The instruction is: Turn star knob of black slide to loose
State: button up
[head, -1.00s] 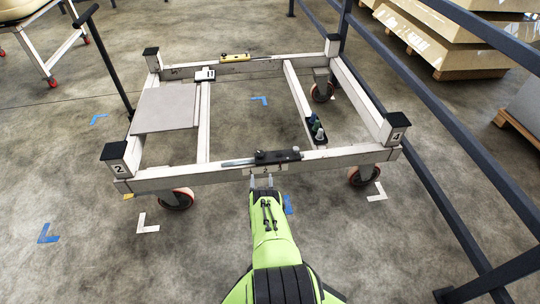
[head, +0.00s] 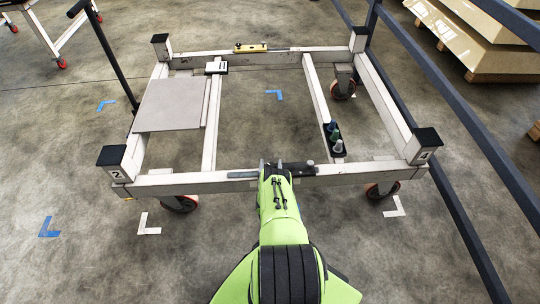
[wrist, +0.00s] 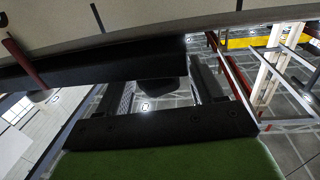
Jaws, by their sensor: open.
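The black slide (head: 299,168) sits on the near beam of the white trolley frame (head: 190,184). My gripper (head: 272,166) is at that beam, in front of the slide's left part, and hides some of it. In the wrist view a long dark bar (wrist: 100,70), which looks like the slide's underside, crosses above the fingers. A dark rounded part (wrist: 158,87), apparently the star knob, shows between my two open fingers. I cannot tell whether either finger touches it. The knob's turn position cannot be made out.
A yellow slide (head: 250,48) sits on the far beam. A grey plate (head: 170,104) covers the trolley's left part. A small black tray (head: 334,140) with bottles is on the right inner bar. Dark posts (head: 422,145) stand at the corners. A dark railing (head: 455,115) runs along the right.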

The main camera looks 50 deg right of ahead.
jog(key=shift+d, duration=0.1)
jog(key=shift+r, duration=0.1)
jog(key=c, duration=1)
jog(key=shift+o, duration=0.2)
jog(key=shift+n+t+y, duration=2.3)
jog(key=shift+t+y, duration=0.1)
jog(key=shift+y, duration=0.2)
jog(key=o, duration=1)
jog(key=shift+c, duration=0.2)
